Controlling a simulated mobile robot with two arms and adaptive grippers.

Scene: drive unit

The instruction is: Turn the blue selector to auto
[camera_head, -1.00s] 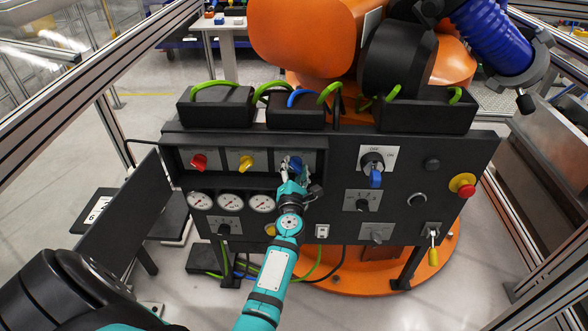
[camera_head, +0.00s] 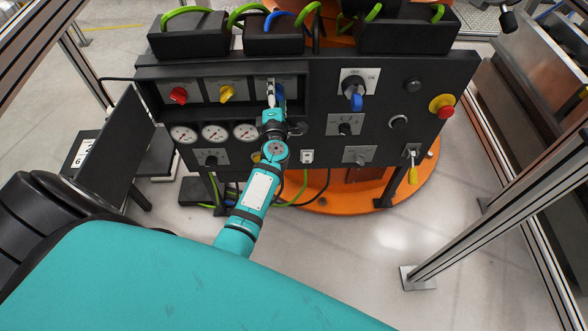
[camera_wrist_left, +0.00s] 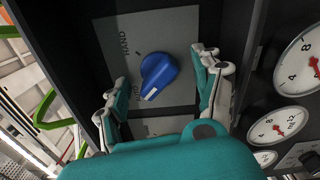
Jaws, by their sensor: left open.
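The blue selector (camera_head: 280,92) is in the right recessed bay of the black control panel (camera_head: 325,80), mostly behind my gripper in the head view. The left wrist view shows the blue selector (camera_wrist_left: 160,74) on a grey plate, its white mark towards the lower left. My left gripper (camera_head: 272,90) is in front of the selector. In the wrist view its fingers (camera_wrist_left: 160,85) are open, one on each side of the knob, with visible gaps. My right gripper is in neither view.
A red knob (camera_head: 179,95) and a yellow knob (camera_head: 227,93) sit left in the same recess. Round gauges (camera_head: 214,133) lie just below. A larger switch with a blue handle (camera_head: 357,101) and a red emergency button (camera_head: 445,110) are to the right.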

